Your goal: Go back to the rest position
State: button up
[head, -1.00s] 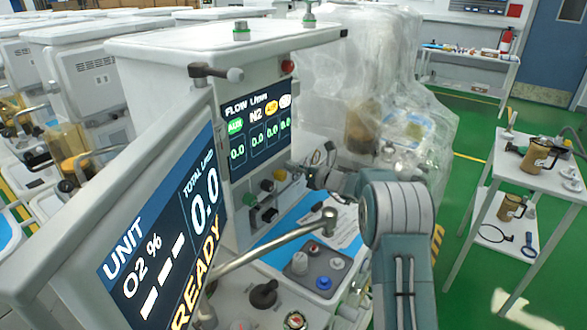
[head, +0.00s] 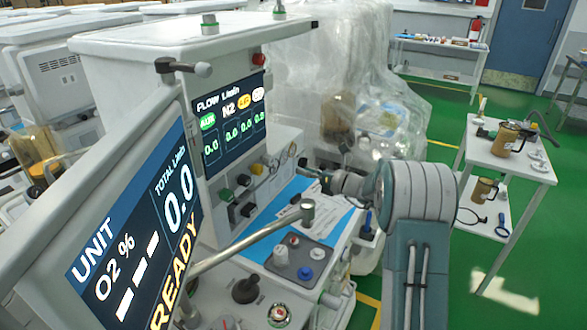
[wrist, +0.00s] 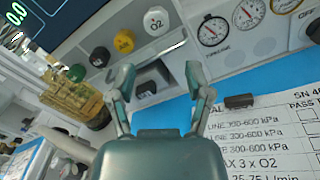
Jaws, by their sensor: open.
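My gripper (wrist: 162,100) is open and empty in the wrist view, its two fingers spread apart. It points at the front panel of the anaesthesia cart, over a blue sheet (wrist: 262,80) with a printed checklist (wrist: 262,130). In the head view my arm rises at the lower right and reaches left towards the cart (head: 130,40). The fingertips are too small to make out there. A small dark block (wrist: 239,101) lies on the checklist, to the right of the fingers.
The flow screen (head: 232,122) and the unit screen (head: 140,230) stand left of my arm. A metal bar (head: 250,238) crosses in front. Plastic-wrapped equipment (head: 340,70) is behind. A white side table (head: 535,165) with jugs stands right, with green floor between.

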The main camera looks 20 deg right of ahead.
jog(key=shift+s, duration=0.1)
dwell(0.3)
jog(key=s+a+r+n+g+h, duration=0.2)
jog(key=s+a+r+n+g, duration=0.2)
jog(key=s+a+n, duration=0.5)
jog(key=s+a+r+n+g+h, duration=0.2)
jog(key=s+a+r+n+g, duration=0.4)
jog(key=s, duration=0.5)
jog(key=s+d+f+n+t+h, duration=0.1)
jog(key=s+d+n+h, duration=0.2)
jog(key=s+n, duration=0.5)
jog(key=s+d+f+n+t+h, duration=0.1)
jog(key=s+d+f+n+h, duration=0.1)
jog(key=s+n+h, duration=0.3)
jog(key=shift+s+d+f+n+t+h, duration=0.2)
jog(key=shift+s+d+n+t+h, duration=0.3)
jog(key=shift+s+n, duration=2.8)
jog(key=shift+s+m, duration=0.9)
jog(key=shift+m, duration=0.1)
